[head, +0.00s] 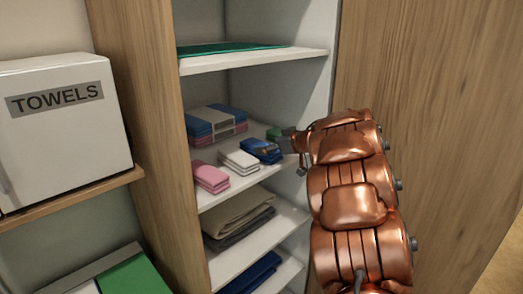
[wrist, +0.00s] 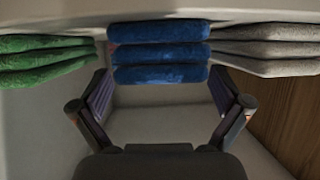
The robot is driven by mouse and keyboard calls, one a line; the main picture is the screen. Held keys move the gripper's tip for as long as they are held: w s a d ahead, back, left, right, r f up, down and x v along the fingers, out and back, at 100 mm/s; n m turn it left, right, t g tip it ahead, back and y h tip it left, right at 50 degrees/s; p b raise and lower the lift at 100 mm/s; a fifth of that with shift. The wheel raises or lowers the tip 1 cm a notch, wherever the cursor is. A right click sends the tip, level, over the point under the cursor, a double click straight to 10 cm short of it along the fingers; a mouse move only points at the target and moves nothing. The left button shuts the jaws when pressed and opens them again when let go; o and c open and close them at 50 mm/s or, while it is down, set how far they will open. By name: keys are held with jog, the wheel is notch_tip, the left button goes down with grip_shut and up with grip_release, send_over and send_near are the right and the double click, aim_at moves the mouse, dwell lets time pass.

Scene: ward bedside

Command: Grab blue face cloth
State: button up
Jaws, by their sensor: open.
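The blue face cloth (head: 258,152) is a small folded stack on the middle cupboard shelf (head: 238,185), between a white cloth and a green one. In the wrist view the blue cloth (wrist: 160,55) sits centred, with its folded layers facing me. My gripper (wrist: 160,80) is open, one finger to each side of the blue cloth, with nothing held. The fingertips are close to its front; I cannot tell if they touch it. In the head view my gripper (head: 288,145) is at the right end of the row, partly hidden by my arm.
A white cloth (head: 239,161) and a green cloth (head: 274,134) flank the blue one closely. Pink cloths (head: 211,177) and a banded bundle (head: 217,123) share the shelf. Beige folded linen (head: 240,218) lies below. The cupboard's wooden side (head: 160,130) and a TOWELS box (head: 65,130) stand left.

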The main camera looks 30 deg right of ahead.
aim_at(261, 145)
jog(key=shift+x, duration=1.95)
jog(key=shift+s, duration=0.1)
jog(key=c, duration=1.2)
